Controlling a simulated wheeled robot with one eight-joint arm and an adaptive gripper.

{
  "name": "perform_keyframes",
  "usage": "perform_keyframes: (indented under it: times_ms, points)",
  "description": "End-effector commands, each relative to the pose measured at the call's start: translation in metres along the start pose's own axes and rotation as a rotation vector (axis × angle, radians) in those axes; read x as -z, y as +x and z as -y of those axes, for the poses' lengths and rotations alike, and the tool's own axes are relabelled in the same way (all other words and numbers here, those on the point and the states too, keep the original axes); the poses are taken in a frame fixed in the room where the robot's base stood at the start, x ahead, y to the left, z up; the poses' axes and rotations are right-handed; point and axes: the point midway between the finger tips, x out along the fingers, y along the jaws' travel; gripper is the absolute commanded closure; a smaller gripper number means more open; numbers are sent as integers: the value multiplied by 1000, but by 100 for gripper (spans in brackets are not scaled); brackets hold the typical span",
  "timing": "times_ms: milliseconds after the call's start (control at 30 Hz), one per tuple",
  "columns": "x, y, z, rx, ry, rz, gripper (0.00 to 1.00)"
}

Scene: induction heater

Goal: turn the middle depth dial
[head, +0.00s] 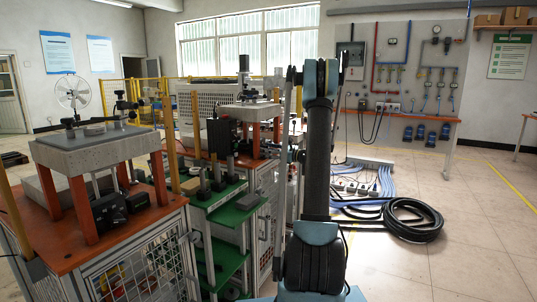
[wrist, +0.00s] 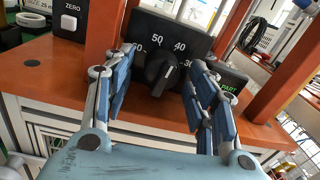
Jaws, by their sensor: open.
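In the wrist view a black dial knob (wrist: 160,74) sits on a black panel (wrist: 152,24) with white numbers, 50 and 40 above it and 30 at its right. Its pale pointer line appears to point up and slightly right. My gripper (wrist: 163,60) is open, with one blue-grey finger on each side of the knob. The fingers seem apart from the knob; the exact gap is hard to judge. No name label for the dial is legible. In the head view my gripper cannot be made out.
A box marked ZERO (wrist: 70,20) stands left of the dial, and a box with a green label (wrist: 232,88) stands right. Orange posts (wrist: 103,28) rise on both sides from the orange tabletop (wrist: 55,66). Hoses (head: 413,221) lie on the floor at right.

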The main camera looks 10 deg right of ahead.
Motion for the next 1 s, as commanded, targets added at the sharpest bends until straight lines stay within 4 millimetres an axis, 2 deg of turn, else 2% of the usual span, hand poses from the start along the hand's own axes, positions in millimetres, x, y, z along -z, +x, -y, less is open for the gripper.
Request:
perform_keyframes:
  times_ms: [133, 233, 700, 833, 1000]
  points:
    - [0, -3, 1, 1, 0, 0, 48]
    - [0, -13, 1, 4, 0, 0, 48]
    - [1, -96, 0, 3, 1, -1, 48]
    - [1, -111, 0, 3, 1, -1, 48]
    - [1, -119, 0, 0, 1, -1, 48]
